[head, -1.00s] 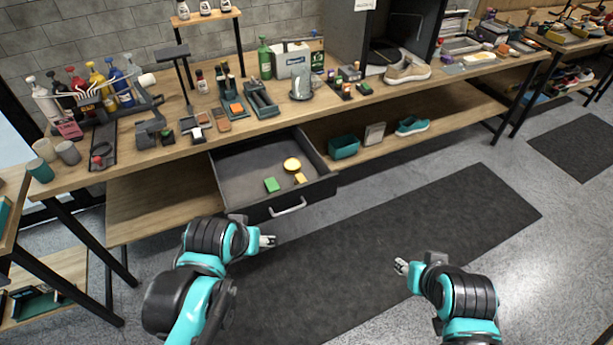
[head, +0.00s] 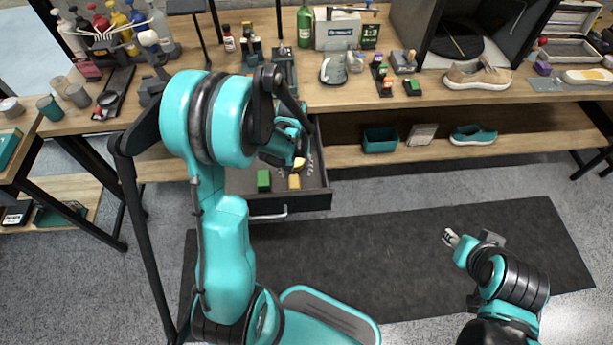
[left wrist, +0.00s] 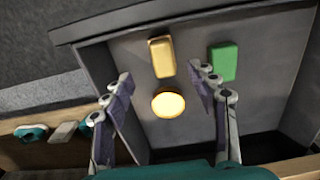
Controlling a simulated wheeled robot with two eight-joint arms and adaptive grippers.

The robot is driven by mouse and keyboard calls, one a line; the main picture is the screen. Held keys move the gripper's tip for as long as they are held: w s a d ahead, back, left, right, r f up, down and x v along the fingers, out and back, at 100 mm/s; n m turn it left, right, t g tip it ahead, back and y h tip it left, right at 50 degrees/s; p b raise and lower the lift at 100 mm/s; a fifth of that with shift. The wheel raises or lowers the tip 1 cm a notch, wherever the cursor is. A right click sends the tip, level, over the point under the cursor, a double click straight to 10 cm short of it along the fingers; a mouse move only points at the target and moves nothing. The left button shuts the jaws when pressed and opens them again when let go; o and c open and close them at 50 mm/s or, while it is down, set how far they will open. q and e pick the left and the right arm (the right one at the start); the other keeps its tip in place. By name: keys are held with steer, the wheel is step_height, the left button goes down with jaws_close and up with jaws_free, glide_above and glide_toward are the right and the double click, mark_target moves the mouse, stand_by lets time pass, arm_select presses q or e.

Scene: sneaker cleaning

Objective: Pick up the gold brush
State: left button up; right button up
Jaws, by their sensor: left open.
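The open drawer (head: 262,208) holds a round gold piece, probably the gold brush (left wrist: 168,104), with a yellow block (left wrist: 161,58) and a green block (left wrist: 222,63). In the head view, the yellow block (head: 294,182) and green block (head: 264,180) show in front, while the round piece (head: 299,162) is mostly hidden by my left arm. My left gripper (left wrist: 160,82) is open above the drawer, its fingers on either side of the round piece and apart from it. My right gripper (head: 450,237) is away over the dark mat; its finger gap is unclear.
The drawer walls (left wrist: 62,30) surround the left gripper's area. The workbench top (head: 440,95) above holds bottles, a mug and a tan sneaker (head: 477,75). A teal box (head: 380,140) and teal shoe (head: 473,135) sit on the lower shelf. The floor mat (head: 400,250) is clear.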

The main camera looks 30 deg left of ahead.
mark_target(294, 181)
arm_select(q)
steer(key=shift+s+a+f+b, duration=0.15)
steer(key=shift+f+b, duration=0.3)
steer(key=shift+f, duration=0.6)
step_height(294, 181, down, 5)
steer(key=b, duration=0.2)
steer(key=shift+a+f+b, duration=0.1)
steer(key=shift+f+b, duration=0.1)
steer(key=shift+b, duration=0.2)
steer(key=shift+r, duration=0.1)
steer(key=shift+c, duration=0.7)
steer(key=c, duration=1.1)
